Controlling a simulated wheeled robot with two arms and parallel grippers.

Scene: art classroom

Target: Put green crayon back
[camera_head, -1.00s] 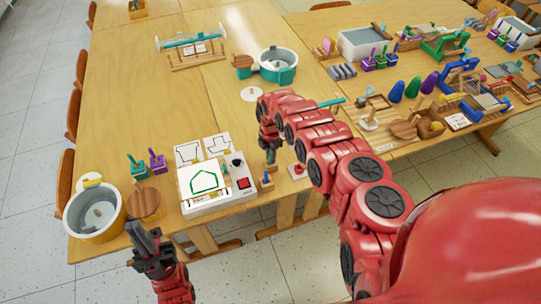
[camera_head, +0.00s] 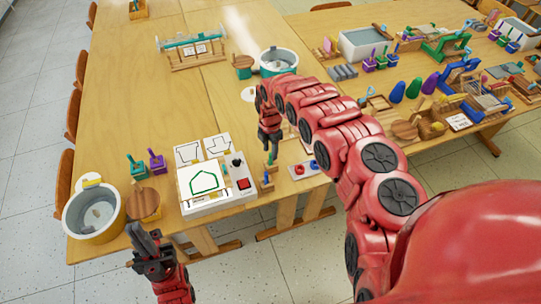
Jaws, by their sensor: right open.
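A small green upright piece, seemingly the green crayon (camera_head: 270,158), shows just below my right gripper (camera_head: 268,148), beside the white drawing box. My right gripper points down over it and is open; whether the fingers touch it is too small to tell. A blue crayon-like piece (camera_head: 267,178) stands on a small wooden block just in front. My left gripper (camera_head: 147,234) hangs at the table's front edge, away from these things; its finger gap is unclear.
The drawing box (camera_head: 215,207) with a green outline stands left of my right gripper. A tray with red and blue knobs (camera_head: 303,170) is to the right. A grey pot (camera_head: 93,215) and a wooden round (camera_head: 143,203) stand at the left. The table's middle left is clear.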

